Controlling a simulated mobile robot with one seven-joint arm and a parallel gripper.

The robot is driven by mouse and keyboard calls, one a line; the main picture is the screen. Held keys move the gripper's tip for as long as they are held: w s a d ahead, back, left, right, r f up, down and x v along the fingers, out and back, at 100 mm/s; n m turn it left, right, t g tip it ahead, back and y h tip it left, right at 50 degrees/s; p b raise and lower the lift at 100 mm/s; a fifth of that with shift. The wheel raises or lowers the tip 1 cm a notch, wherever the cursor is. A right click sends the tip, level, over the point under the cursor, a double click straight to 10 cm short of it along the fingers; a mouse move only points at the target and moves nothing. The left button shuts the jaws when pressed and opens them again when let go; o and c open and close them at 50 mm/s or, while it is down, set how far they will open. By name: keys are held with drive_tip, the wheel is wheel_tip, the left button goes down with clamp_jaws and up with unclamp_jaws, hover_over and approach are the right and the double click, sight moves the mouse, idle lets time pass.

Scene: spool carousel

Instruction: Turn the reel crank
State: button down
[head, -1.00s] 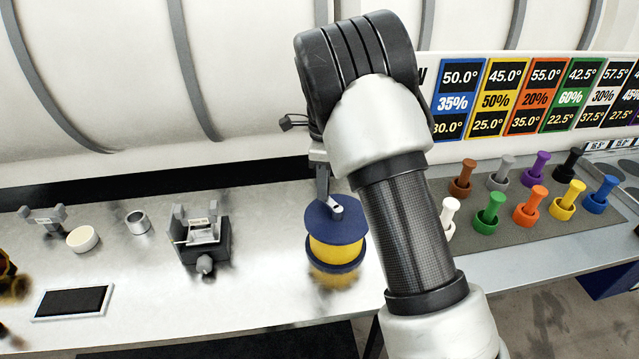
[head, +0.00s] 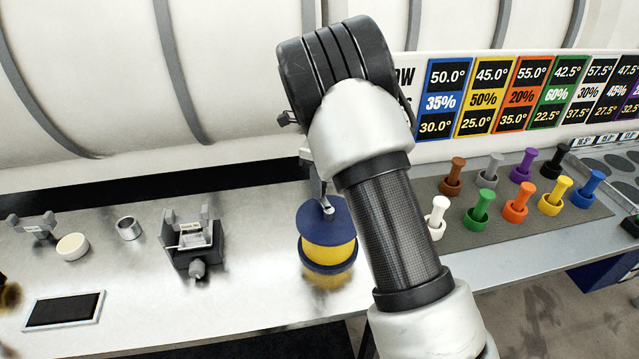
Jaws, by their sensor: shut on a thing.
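The reel (head: 329,249) stands upright near the right part of the metal bench, with dark blue flanges and a yellow middle. My gripper (head: 326,206) reaches down to the reel's top flange from above and behind. It is shut on the small crank at the top of the reel. The crank is too small and too covered by the fingers to make out its shape or angle. My forearm passes just right of the reel and covers the bench there.
A grey fixture with a knob (head: 197,268) stands left of the reel. Further left are a metal ring (head: 129,229), a cream disc (head: 73,247) and a dark framed pad (head: 64,310). Several coloured pegs in cups stand on a grey mat (head: 590,214) at right.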

drive_tip(key=c, duration=1.5)
unclamp_jaws()
drive_tip(key=shift+o, duration=0.2)
wheel_tip(320, 180, up, 18)
drive_tip(key=shift+f+b, duration=0.2)
drive_tip(key=shift+b, duration=0.1)
drive_tip(key=shift+d, duration=0.1)
drive_tip(key=s+d+r+n+t, duration=0.1)
drive_tip(key=s+d+r+n, duration=0.15)
drive_tip(key=s+n, duration=0.2)
drive_tip(key=s+d+r+n+t+y, duration=0.1)
drive_tip(key=s+d+r+n, duration=0.15)
drive_tip(key=s, duration=0.35)
drive_tip(key=s+d+r+n+t, duration=0.1)
drive_tip(key=s+d+r+n, duration=0.15)
drive_tip(key=s+n, duration=0.2)
drive_tip(key=s+f+n+t, duration=0.1)
drive_tip(key=s+f+n, duration=0.1)
drive_tip(key=s+n, duration=0.4)
drive_tip(key=s+d+f+n+t+h, duration=0.1)
drive_tip(key=s+n, duration=0.4)
drive_tip(key=s, duration=0.6)
drive_tip(key=shift+s+d+f+n+t, duration=0.25)
drive_tip(key=shift+f+n+t, duration=0.1)
drive_tip(key=shift+f, duration=0.35)
